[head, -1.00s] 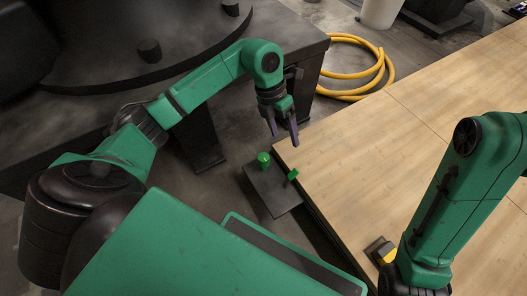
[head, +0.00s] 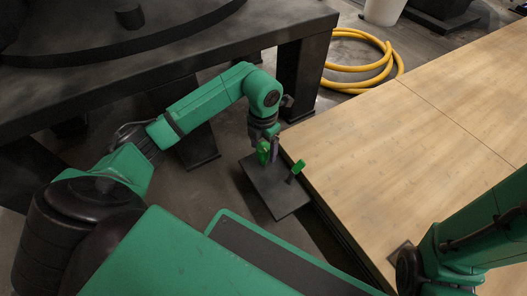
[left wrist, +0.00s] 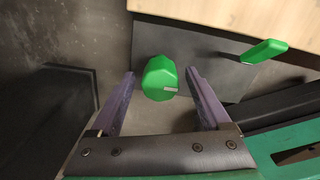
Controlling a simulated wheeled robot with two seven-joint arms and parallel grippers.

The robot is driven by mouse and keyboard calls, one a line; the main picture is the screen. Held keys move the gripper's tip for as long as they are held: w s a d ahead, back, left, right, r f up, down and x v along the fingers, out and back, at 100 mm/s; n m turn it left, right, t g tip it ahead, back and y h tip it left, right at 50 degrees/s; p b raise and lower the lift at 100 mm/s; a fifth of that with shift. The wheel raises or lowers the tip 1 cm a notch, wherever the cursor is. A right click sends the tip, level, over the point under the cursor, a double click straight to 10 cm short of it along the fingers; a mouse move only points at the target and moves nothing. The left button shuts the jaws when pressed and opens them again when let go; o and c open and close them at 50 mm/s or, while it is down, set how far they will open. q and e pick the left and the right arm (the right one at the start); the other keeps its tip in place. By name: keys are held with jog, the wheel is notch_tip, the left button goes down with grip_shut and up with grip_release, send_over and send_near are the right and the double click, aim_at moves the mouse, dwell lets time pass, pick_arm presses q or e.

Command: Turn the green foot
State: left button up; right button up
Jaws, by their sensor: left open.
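The green foot (left wrist: 160,78) is a faceted green knob with a small grey mark on its face. In the left wrist view it lies between and just beyond the spread fingers of my left gripper (left wrist: 159,100), which is open. In the head view the green foot (head: 263,148) stands on a dark plate (head: 270,192), with my left gripper (head: 269,150) right at it; I cannot tell whether a finger touches it. A second green piece, a flat lever (head: 298,167), stands on the same plate and shows in the left wrist view (left wrist: 264,51). My right gripper is not in view.
A wooden table top (head: 410,130) borders the plate on the right. A dark heavy frame (head: 190,55) with legs stands behind my left arm. A coiled yellow hose (head: 365,82) lies on the floor at the back.

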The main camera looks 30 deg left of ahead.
pick_arm(q)
grip_shut()
jog(key=shift+r, duration=0.1)
